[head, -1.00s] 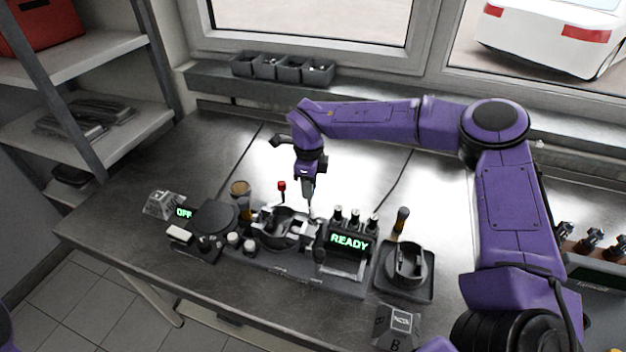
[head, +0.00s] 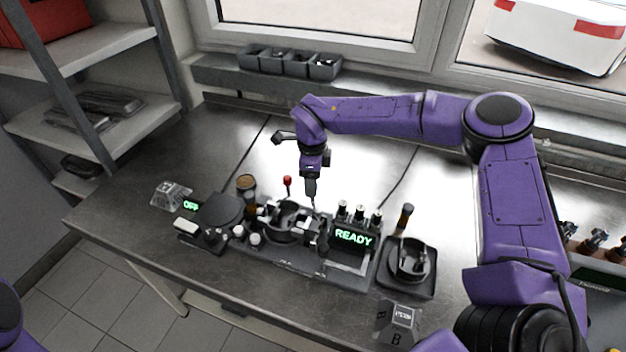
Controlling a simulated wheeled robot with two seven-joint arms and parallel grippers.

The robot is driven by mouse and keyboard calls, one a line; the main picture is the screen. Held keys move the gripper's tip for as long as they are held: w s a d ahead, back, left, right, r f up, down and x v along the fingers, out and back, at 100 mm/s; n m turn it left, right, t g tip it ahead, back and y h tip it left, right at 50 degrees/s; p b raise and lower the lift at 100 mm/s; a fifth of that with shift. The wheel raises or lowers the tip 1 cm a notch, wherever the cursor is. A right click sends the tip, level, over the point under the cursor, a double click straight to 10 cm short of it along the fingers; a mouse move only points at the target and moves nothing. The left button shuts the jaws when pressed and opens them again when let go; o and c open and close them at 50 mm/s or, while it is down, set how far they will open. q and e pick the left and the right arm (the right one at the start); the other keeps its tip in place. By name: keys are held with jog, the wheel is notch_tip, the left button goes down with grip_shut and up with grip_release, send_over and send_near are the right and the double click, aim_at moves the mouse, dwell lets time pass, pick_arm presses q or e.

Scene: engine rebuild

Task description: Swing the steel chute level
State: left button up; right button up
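My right gripper (head: 312,200) points down just behind the fixture on the bench, between its round cradle (head: 284,222) and the box with the lit READY sign (head: 353,238). Its fingers are small and seen nearly edge-on, so I cannot tell whether they are open or shut or touch anything. I cannot clearly pick out the steel chute among the small grey and dark parts around the cradle. My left gripper is out of view.
A red-topped post (head: 287,182) stands behind the cradle. A round dark plate (head: 221,210) and an OFF sign (head: 190,205) are to the left. A dark tray (head: 427,287) stands right, with a block marked B (head: 397,322) in front. The bench (head: 225,140) is clear behind.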

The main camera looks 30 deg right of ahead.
jog(key=shift+r, duration=0.4)
notch_tip(320, 180, up, 10)
jog(key=b, duration=0.2)
jog(key=shift+f+b, duration=0.2)
jog(key=shift+b, duration=0.2)
